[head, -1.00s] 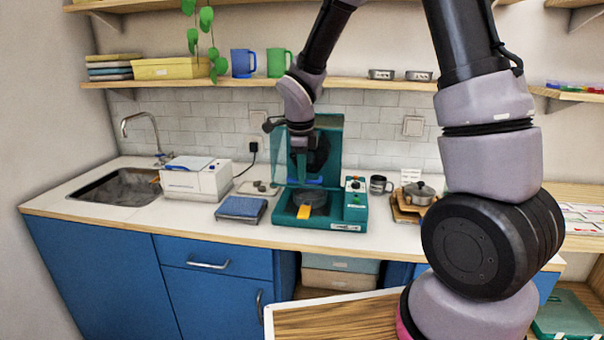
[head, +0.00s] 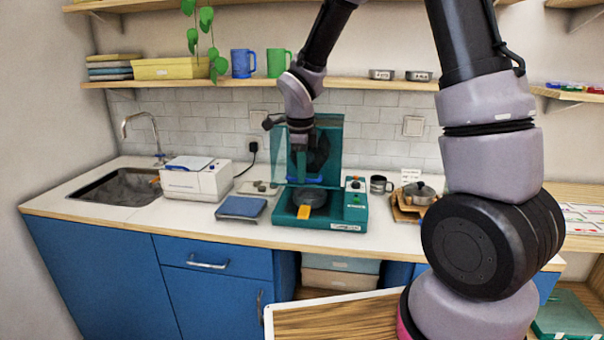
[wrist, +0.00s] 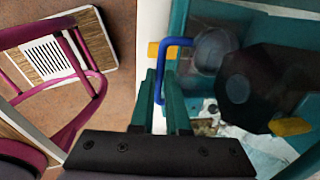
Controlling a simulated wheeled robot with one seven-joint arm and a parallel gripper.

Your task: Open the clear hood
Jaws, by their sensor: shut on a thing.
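The clear hood (head: 281,150) is a see-through tinted cover on a teal machine (head: 346,213) on the counter. Its blue bar handle (wrist: 186,42) shows in the wrist view, with one end between my fingers. My gripper (wrist: 160,95) is shut on this handle; in the head view my gripper (head: 301,172) is in front of the machine's upright back. Below the hood, a dark round dish (head: 311,197) with an orange tab sits on the machine's base. How far the hood is raised is hard to tell.
A blue-topped scale-like device (head: 241,207) and a white machine (head: 196,180) stand to the left. A mug (head: 379,184) and a pot (head: 419,192) on a wooden board stand to the right. A shelf (head: 350,84) runs above.

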